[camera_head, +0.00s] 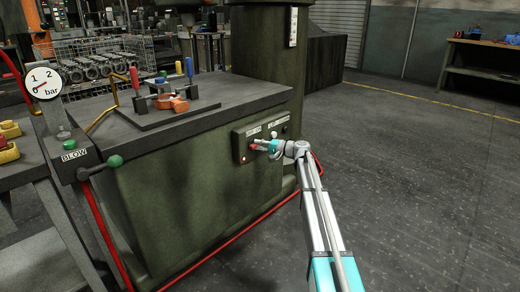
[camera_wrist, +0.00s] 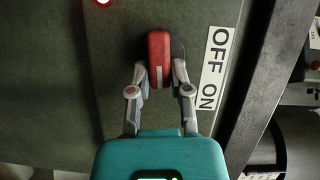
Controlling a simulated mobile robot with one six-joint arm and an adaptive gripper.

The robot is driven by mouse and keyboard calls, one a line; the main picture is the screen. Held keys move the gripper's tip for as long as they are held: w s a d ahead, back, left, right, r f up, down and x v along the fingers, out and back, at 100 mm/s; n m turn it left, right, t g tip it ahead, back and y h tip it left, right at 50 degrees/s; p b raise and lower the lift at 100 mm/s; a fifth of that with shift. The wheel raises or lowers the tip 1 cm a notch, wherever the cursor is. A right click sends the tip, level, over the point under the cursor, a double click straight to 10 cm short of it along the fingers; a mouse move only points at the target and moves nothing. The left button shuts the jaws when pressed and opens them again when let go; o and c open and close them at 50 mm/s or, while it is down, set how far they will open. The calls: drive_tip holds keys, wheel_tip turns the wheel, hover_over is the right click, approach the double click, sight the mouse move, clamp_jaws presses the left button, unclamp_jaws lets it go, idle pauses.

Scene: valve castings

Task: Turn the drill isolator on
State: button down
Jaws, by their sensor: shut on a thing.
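The drill isolator is a red handle (camera_wrist: 158,48) on a black round base, on a dark panel. My gripper (camera_wrist: 159,74) has a finger on each side of the handle and is shut on it. The handle lies lengthwise up and down in the wrist view, with a pale mark near its lower end. An "OFF ON" label (camera_wrist: 214,68) sits to its right. In the head view the isolator panel (camera_head: 240,138) is on the side of the green machine base, and my gripper (camera_head: 262,145) reaches it from the right, hiding part of the handle.
A lit red lamp (camera_wrist: 104,2) is at the wrist view's top edge. A dark table (camera_head: 225,93) with a clamped orange part (camera_head: 172,103) tops the machine base. A gauge (camera_head: 45,82) and a BLOW valve (camera_head: 75,158) stand at left. Open floor (camera_head: 430,190) lies right.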

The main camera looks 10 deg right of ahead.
drive_tip(key=shift+w+a+f+m+b, duration=0.1)
drive_tip(key=shift+w+m+b, duration=0.2)
drive_tip(key=shift+m, duration=0.3)
drive_tip(key=c, duration=0.6)
unclamp_jaws()
drive_tip(key=shift+o, duration=0.2)
drive_tip(key=shift+s, duration=0.25)
drive_tip(key=shift+s+d, duration=0.35)
drive_tip(key=shift+d, duration=0.25)
drive_tip(key=v, duration=1)
drive_tip(key=shift+d+f, duration=0.2)
drive_tip(key=shift+d, duration=0.05)
